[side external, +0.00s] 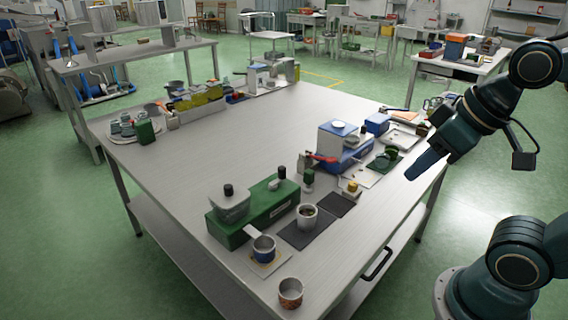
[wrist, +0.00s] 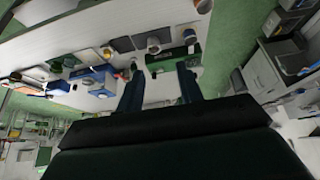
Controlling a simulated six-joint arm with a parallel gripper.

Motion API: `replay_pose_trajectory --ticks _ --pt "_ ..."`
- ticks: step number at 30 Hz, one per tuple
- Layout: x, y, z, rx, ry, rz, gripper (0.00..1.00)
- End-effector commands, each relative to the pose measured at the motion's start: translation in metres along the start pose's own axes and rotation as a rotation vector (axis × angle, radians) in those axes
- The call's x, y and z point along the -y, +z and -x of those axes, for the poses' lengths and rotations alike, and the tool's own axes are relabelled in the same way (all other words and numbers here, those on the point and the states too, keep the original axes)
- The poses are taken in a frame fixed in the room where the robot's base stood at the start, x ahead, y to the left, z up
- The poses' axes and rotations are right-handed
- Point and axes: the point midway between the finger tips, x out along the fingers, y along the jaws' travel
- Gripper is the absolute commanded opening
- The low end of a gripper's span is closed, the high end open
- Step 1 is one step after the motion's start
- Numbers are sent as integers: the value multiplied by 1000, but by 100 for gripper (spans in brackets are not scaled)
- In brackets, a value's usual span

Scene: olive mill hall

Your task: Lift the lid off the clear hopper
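The clear hopper (side external: 231,208) is a greyish see-through box on the left part of a long green machine (side external: 268,211). Its lid (side external: 229,192) has a black knob and sits on top of the hopper. The green machine also shows in the wrist view (wrist: 174,62), where hopper and lid are too small to tell apart. My gripper (side external: 414,171) is above the table's right edge, well away from the hopper. In the wrist view my gripper (wrist: 160,88) has its two fingers apart with nothing between them, so it is open.
A metal cup (side external: 306,217) on a dark mat, a blue-banded cup (side external: 264,248) and a brown cup (side external: 290,292) stand close to the green machine. A blue-and-white machine (side external: 341,148) with a red handle stands farther right. The table's left middle is clear.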

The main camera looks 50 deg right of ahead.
Motion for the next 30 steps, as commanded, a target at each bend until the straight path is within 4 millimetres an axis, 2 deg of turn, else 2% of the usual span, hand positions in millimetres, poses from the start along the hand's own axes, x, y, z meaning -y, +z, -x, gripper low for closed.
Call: replay_pose_trajectory --ticks 1,3,11,17,23,30 --pt "0 0 0 0 0 0 36" --pt "0 0 0 0 0 0 47" --pt "0 0 0 0 0 0 47" --pt "1 -9 1 8 -4 15 47" --pt "6 -38 4 35 -17 62 47" --pt "15 -90 0 81 -43 151 47"
